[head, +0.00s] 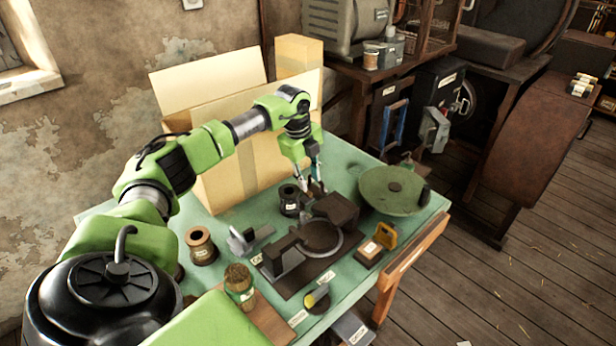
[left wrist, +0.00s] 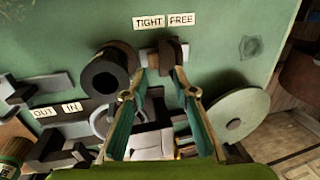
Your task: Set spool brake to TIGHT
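In the left wrist view the spool brake (left wrist: 170,52) is a small dark brown block under two labels, TIGHT (left wrist: 149,22) on the left and FREE (left wrist: 182,19) on the right. Its raised part sits on the right, below FREE. My left gripper (left wrist: 162,72) is open, its fingertips apart at the brake's near edge; I cannot tell whether they touch it. A black spool (left wrist: 106,77) stands just left of the brake. In the head view my left gripper (head: 312,186) reaches down behind the press (head: 320,235), next to the black spool (head: 290,201). My right gripper is not in view.
A green handwheel disc (head: 390,190) lies right of the gripper. A copper-coloured spool (head: 202,247), a jar (head: 240,283) and a yellow-handled piece (head: 384,235) stand nearer the front.

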